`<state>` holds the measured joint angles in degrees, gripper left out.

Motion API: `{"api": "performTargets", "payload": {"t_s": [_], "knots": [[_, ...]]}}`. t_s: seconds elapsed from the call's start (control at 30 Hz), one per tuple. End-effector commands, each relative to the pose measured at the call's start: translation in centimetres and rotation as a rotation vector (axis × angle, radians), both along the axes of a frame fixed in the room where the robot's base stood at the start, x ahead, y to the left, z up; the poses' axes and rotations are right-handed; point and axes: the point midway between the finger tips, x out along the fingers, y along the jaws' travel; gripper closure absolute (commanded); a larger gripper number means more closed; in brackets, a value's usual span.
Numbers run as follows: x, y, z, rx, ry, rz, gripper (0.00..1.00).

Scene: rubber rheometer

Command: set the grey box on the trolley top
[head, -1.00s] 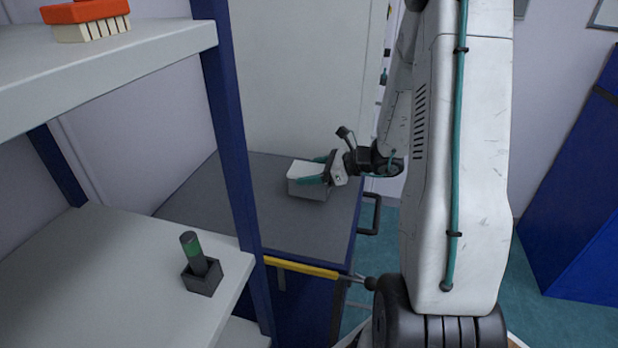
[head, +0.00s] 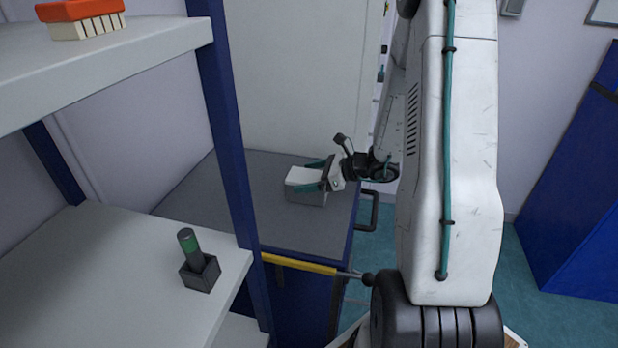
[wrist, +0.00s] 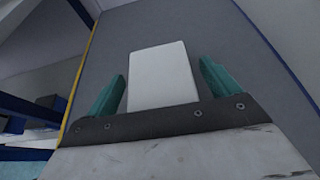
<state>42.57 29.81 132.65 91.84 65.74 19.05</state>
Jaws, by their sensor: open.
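The grey box (head: 306,190), with a pale top, rests on the dark grey trolley top (head: 290,228). In the wrist view the box (wrist: 162,75) lies between the two teal fingers, with a gap on each side. My gripper (head: 316,176) is open around the box, its fingers at the box's sides. The wrist view also shows my gripper (wrist: 163,90) open, with neither finger touching the box. The trolley top (wrist: 240,60) is bare around the box. The underside of the box is hidden.
A shelf rack with a blue post (head: 228,130) stands at the left. Its lower shelf (head: 90,270) holds a green-banded cylinder in a dark holder (head: 200,272). A brush (head: 80,18) lies on the upper shelf. A black handle (head: 370,210) sticks out at the trolley's right.

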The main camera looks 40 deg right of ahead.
Motion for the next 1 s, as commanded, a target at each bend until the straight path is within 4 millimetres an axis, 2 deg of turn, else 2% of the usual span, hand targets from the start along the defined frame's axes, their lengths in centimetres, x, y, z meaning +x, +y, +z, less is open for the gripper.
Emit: {"api": "performTargets", "payload": {"t_s": [0.5,0.7,0.77,0.87,0.97,1.0], "knots": [[-7.1,-5.7,3.7,-0.002,0.000,-0.005,0.12],[-8.5,-6.6,4.6,-0.005,-0.001,0.005,0.12],[-8.6,-6.0,5.1,-0.022,-0.006,0.034,0.12],[-8.5,-3.1,6.8,-0.096,-0.023,0.160,0.12],[-9.0,1.8,9.4,-0.230,-0.060,0.380,0.12],[-9.6,3.9,10.4,-0.293,-0.078,0.483,0.12]]}}
